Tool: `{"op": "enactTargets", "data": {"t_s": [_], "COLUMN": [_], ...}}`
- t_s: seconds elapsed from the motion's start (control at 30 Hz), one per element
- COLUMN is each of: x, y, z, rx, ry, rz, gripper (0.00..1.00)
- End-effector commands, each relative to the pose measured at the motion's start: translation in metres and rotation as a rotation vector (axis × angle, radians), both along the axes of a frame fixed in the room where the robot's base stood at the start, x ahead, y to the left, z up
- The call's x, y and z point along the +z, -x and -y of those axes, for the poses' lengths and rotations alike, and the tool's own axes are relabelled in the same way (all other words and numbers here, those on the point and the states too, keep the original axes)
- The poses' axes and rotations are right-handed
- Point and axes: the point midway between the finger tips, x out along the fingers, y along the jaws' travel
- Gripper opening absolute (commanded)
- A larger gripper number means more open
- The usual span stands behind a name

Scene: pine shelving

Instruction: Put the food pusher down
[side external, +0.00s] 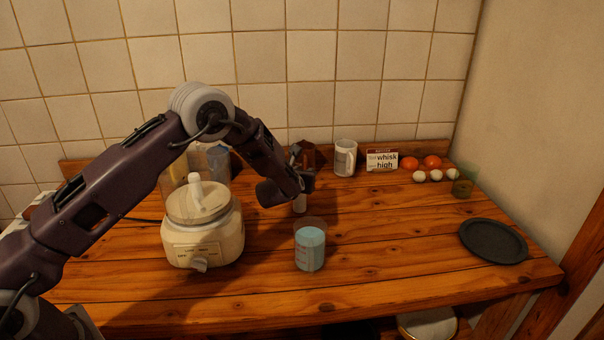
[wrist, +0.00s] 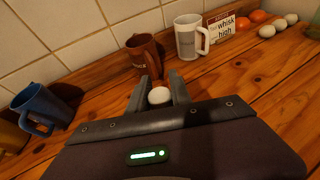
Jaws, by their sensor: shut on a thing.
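The food pusher is a small white rounded piece (wrist: 159,96) between my fingers in the wrist view. The cream food processor (side external: 203,238) stands to the left, with a clear lid and a white upright tube (side external: 195,188) on top.
A beaker of pale blue liquid (side external: 310,248) stands just in front of my gripper. Behind are a brown mug (wrist: 143,52), a white mug (side external: 345,158) and a sign card (side external: 382,161). A blue mug (wrist: 40,106) is left. A dark plate (side external: 492,241) lies right; the counter before it is clear.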

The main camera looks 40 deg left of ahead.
Motion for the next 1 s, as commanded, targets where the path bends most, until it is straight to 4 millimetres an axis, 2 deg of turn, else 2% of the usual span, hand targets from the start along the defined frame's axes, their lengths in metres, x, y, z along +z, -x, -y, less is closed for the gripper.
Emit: {"op": "enactTargets", "data": {"t_s": [0.1, 0.13, 0.23, 0.63, 0.77, 1.0], "x": [-0.002, -0.003, -0.003, 0.002, 0.010, 0.029], "y": [0.000, 0.000, 0.000, 0.003, 0.024, 0.072], "z": [0.000, 0.000, 0.000, 0.002, 0.011, 0.031], "rx": [0.000, 0.000, 0.000, -0.001, -0.003, -0.003], "ry": [0.000, 0.000, 0.000, 0.001, 0.000, 0.001], "rz": [-0.001, -0.001, -0.001, -0.001, -0.003, -0.002], "gripper": [0.00, 0.27, 0.47, 0.47, 0.47, 0.47]}}
